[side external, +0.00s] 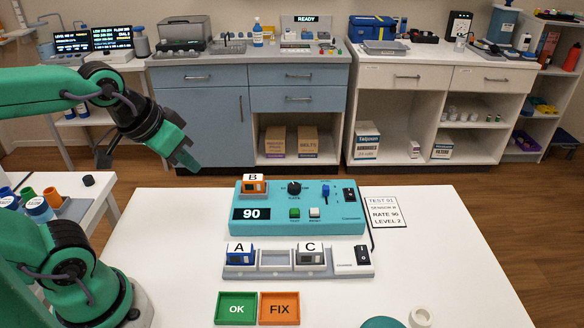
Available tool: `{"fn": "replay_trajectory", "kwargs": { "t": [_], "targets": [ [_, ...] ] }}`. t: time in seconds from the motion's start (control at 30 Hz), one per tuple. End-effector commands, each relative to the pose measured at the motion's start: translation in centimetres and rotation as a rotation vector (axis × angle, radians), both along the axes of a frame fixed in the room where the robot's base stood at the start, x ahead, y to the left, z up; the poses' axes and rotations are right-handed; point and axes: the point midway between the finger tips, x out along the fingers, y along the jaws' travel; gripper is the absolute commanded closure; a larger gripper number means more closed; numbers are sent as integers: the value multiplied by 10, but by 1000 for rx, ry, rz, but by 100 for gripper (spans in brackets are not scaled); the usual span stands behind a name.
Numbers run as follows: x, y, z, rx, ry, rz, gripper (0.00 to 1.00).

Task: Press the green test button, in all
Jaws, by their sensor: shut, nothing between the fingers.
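The green test button (294,213) is a small square key on the front of the teal test unit (330,226), to the right of the display (251,214), which reads 90. A white key (314,212) sits just right of it. An orange block marked B (254,187) stands at the unit's upper left. A black dial (294,188), a blue slider (326,190) and a black switch (349,195) line its upper part. My gripper (190,163) is shut and empty, up and to the left of the unit, apart from it.
A grey rack (273,260) in front holds blocks A (239,253) and C (310,255), with an empty slot between. Green OK (236,309) and orange FIX (279,308) trays lie nearer. A card (383,211) reads TEST 01, RATE 90, LEVEL 2.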

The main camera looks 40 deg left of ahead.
Motion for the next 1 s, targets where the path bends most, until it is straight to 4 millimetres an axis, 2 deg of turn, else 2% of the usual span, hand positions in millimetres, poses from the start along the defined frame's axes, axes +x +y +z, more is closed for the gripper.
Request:
{"fn": "replay_trajectory", "kwargs": {
  "t": [0.57,1.0],
  "targets": [
    [94,-24,-25,-189,-106,219,100],
    [159,-50,-61,-372,-179,384,100]
  ]
}}
